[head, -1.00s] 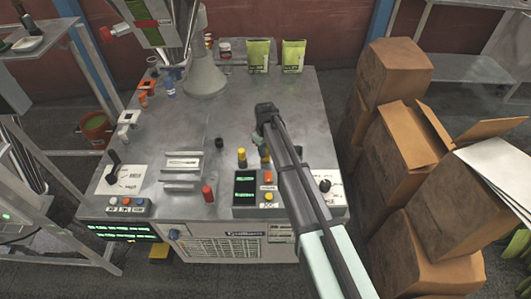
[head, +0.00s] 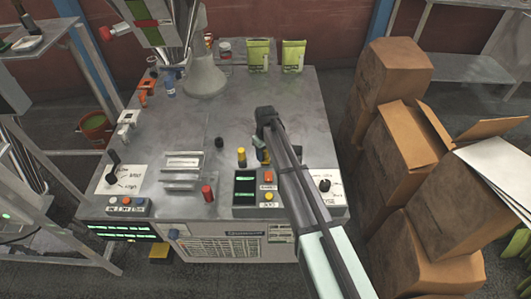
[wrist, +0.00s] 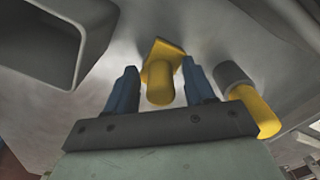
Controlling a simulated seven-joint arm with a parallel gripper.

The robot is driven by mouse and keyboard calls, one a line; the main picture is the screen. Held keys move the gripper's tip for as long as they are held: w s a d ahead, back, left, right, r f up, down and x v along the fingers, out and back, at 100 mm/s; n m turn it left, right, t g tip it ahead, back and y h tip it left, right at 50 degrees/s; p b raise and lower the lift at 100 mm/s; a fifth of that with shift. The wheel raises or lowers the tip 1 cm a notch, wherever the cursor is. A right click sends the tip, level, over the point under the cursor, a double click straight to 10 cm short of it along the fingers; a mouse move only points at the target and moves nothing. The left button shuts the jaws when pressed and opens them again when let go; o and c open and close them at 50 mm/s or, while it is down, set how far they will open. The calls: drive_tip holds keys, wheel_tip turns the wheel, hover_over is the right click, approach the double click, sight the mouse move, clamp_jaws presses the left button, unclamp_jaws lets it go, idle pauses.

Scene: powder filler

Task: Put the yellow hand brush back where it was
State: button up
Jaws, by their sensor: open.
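A yellow piece (wrist: 160,80) with a flat squared end and a round stub shows between my fingers in the wrist view. It may be the yellow hand brush, but I cannot tell for sure. My gripper (wrist: 160,66) is open, with one blue finger on each side of that piece; I cannot tell if they touch it. In the head view my gripper (head: 261,151) is low over the machine top, and my arm hides much of what is under it. A yellow post with a dark grey part (head: 241,157) stands just left of it and also shows at right in the wrist view (wrist: 258,115).
The metal machine top (head: 290,100) has free room behind my gripper. A control box (head: 245,188), a red knob (head: 207,193) and a small black knob (head: 219,143) are close by. Green pouches (head: 258,55) stand at the back. Cardboard boxes (head: 395,75) are stacked at right.

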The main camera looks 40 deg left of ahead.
wheel_tip(320, 180, up, 12)
drive_tip(key=shift+r, duration=0.15)
idle(0.5)
